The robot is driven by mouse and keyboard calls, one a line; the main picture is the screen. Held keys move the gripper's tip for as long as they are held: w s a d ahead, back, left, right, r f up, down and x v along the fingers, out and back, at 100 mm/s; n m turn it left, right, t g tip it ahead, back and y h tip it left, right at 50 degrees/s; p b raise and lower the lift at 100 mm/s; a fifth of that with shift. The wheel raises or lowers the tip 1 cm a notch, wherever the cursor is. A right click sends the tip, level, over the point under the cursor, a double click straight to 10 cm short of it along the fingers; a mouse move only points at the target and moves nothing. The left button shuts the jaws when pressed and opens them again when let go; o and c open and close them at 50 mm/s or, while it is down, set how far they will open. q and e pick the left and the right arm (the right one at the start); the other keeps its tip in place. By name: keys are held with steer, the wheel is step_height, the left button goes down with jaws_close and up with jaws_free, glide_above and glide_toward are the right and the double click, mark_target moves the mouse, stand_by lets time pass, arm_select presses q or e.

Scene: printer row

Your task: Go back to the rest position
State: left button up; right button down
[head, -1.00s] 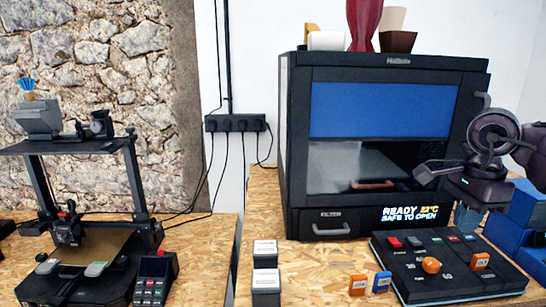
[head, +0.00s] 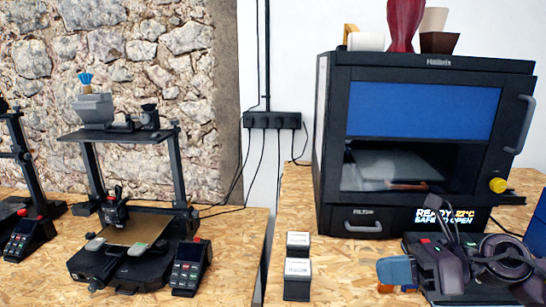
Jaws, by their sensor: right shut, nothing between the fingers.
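My right gripper (head: 395,270) is at the lower right of the head view. My left gripper is not in view.
The black enclosure (head: 333,150) stands behind my right arm, with a yellow knob (head: 497,185) and side handle (head: 521,125). Two small labelled boxes (head: 297,285) stand left of the gripper. An open-frame printer (head: 178,165) stands on the left table.

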steer(key=s+d+f+n+t+h, duration=0.1)
steer(key=d+f+n+t+h, duration=0.3)
steer(key=n, duration=0.8)
steer(key=s+d+f+n+t+h, duration=0.1)
steer(key=d+f+n+t+h, duration=0.3)
steer(key=n+h, duration=0.5)
steer(key=d+f+n+t+h, duration=0.25)
steer(key=f+n+t, duration=0.2)
steer(key=n, duration=0.95)
steer(key=s+a+f+m+g, duration=0.1)
steer(key=s+f+m+g, duration=0.5)
steer(key=s, duration=0.4)
steer(key=s+a+f+m+g, duration=0.1)
steer(key=s+f+m+g, duration=0.3)
steer(key=s+f+g, duration=0.45)
steer(key=w+f+n+t, duration=0.1)
steer(key=w+f+t, duration=0.5)
steer(key=f+t, duration=0.3)
steer(key=shift+w+a+t, duration=0.15)
steer(key=shift+a+t, duration=0.1)
steer(key=shift+t, duration=0.45)
